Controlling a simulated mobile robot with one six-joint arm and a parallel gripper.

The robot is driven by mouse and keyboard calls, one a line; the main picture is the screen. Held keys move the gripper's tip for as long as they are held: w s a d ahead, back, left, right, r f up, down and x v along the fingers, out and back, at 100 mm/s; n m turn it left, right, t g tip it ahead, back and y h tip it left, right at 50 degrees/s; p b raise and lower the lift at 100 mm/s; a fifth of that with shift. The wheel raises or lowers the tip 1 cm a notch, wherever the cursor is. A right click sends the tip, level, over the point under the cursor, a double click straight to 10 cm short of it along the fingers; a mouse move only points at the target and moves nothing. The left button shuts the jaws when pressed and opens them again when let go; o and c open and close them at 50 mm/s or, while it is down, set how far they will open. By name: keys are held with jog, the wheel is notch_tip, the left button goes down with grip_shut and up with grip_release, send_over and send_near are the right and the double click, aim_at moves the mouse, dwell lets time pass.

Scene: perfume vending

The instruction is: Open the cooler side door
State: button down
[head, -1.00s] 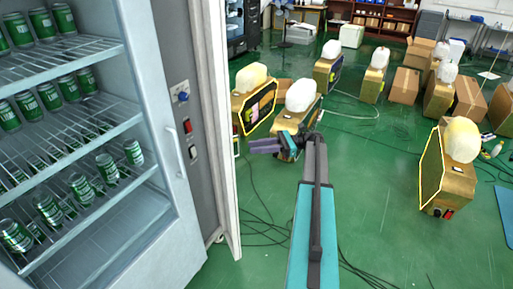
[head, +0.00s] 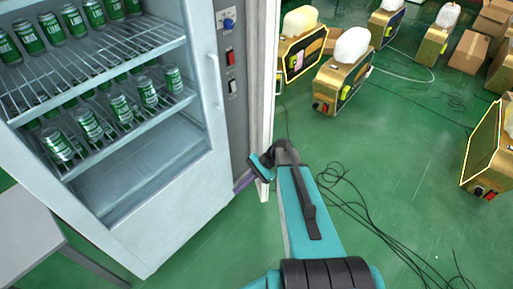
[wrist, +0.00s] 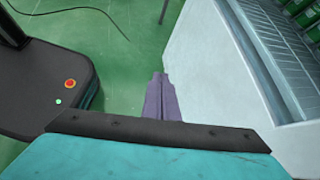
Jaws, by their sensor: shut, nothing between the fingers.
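The cooler (head: 165,215) stands at the left in the head view, with green cans on wire shelves and a white vertical handle (head: 214,82). A grey strip (head: 236,125) with a blue knob and switches runs beside it. A narrow white upright panel (head: 268,70), apparently the side door, stands at the strip's right edge. My gripper (head: 241,186) is low beside the strip and the panel's bottom end. Its purple fingers (wrist: 161,95) are shut and empty, close to the cooler's white face (wrist: 205,70) in the wrist view. I cannot tell whether they touch the cooler or panel.
Gold machines with white jugs (head: 340,80) stand at the back right. Dark cables (head: 350,205) lie on the green floor right of my arm. A pale table (head: 30,235) is at the lower left. Open floor (head: 410,175) lies at the right.

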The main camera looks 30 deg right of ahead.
jog(key=s+a+f+n+g+h+b, duration=0.35)
jog(key=s+a+f+n, duration=0.3)
jog(key=s+f, duration=0.6)
jog(key=s+f+n+g+h+b, duration=0.1)
jog(key=s+f+n+h, duration=0.2)
jog(key=s, duration=0.4)
jog(key=s+f+n+g+h+b, duration=0.1)
jog(key=s+f+n+h, duration=0.3)
jog(key=s+f+n, duration=0.1)
jog(key=shift+s+f+n+b, duration=0.35)
jog(key=shift+s+n, duration=0.3)
jog(key=shift+s, duration=0.6)
jog(key=shift+r, duration=0.1)
